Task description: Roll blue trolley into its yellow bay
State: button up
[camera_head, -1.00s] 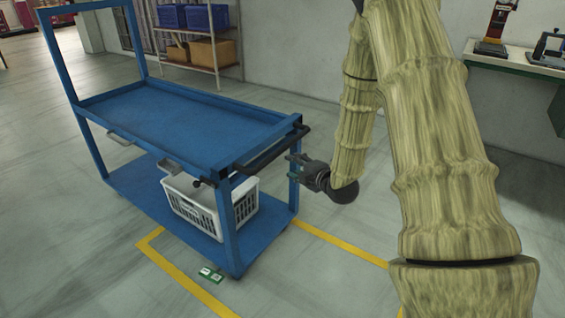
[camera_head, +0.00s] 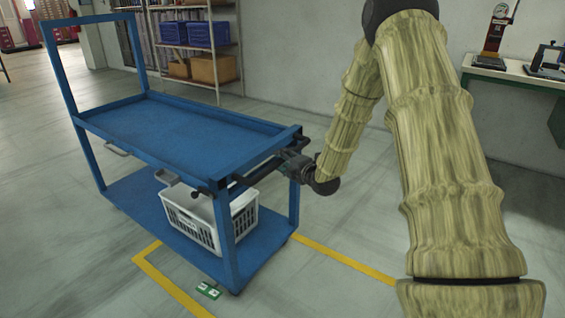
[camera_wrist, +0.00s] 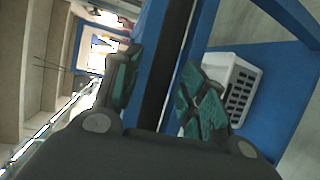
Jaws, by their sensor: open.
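The blue trolley (camera_head: 180,130) stands upright at the left in the head view, with an empty top tray and a lower shelf. A black push handle (camera_head: 262,166) runs along its near right end. The yellow bay outline (camera_head: 345,260) is painted on the floor, with its corner by the trolley's near end. My gripper (camera_head: 287,160) is at the handle. In the wrist view my gripper's green-padded fingers (camera_wrist: 160,90) are open, with the black handle bar (camera_wrist: 167,65) between them. I cannot tell whether either finger touches it.
A white crate (camera_head: 190,217) sits on the trolley's lower shelf. A small green-and-white floor marker (camera_head: 208,290) lies by the yellow line. A shelf rack (camera_head: 215,50) with blue and brown boxes stands behind. A green-edged bench (camera_head: 510,75) is at the right.

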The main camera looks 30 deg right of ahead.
jog(key=shift+w+f, duration=0.1)
jog(key=shift+w, duration=0.4)
grip_shut()
